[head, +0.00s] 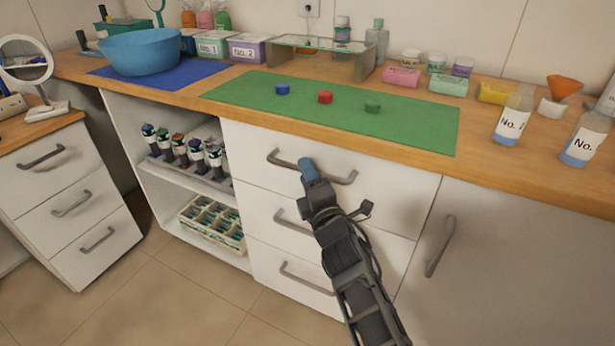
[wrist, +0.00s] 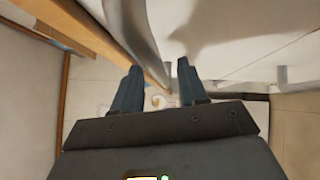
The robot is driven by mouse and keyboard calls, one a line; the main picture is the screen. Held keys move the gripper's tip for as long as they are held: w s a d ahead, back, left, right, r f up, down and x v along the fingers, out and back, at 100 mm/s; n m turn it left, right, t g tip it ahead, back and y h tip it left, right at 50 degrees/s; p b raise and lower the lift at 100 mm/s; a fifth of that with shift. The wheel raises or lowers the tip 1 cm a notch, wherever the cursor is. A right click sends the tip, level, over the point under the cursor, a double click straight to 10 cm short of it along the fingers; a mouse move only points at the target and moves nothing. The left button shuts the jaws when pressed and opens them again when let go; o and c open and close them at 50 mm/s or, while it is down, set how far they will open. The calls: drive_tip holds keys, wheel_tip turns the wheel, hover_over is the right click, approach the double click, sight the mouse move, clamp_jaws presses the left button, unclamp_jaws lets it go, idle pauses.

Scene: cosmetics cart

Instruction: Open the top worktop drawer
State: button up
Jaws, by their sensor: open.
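The top worktop drawer (head: 390,187) is the upper white front under the wooden worktop and looks closed, flush with the fronts below. Its grey bar handle (head: 335,178) runs across the front. My gripper (head: 308,166) is at the handle, in front of its left-middle part. In the wrist view, my gripper (wrist: 159,68) has its two blue-grey fingers apart. The grey handle bar (wrist: 140,32) passes close beyond the fingertips, towards the gap between them. I cannot tell whether either finger touches it.
Two lower drawers with handles (head: 305,277) sit beneath. A cupboard door handle (head: 440,246) is at right, open shelves with bottles (head: 180,150) at left. The worktop carries a green mat (head: 420,122) with small caps, a blue bowl (head: 140,55) and labelled bottles (head: 513,118). The floor in front is clear.

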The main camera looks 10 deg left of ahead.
drive_tip(key=shift+w, duration=0.1)
clamp_jaws()
idle(0.4)
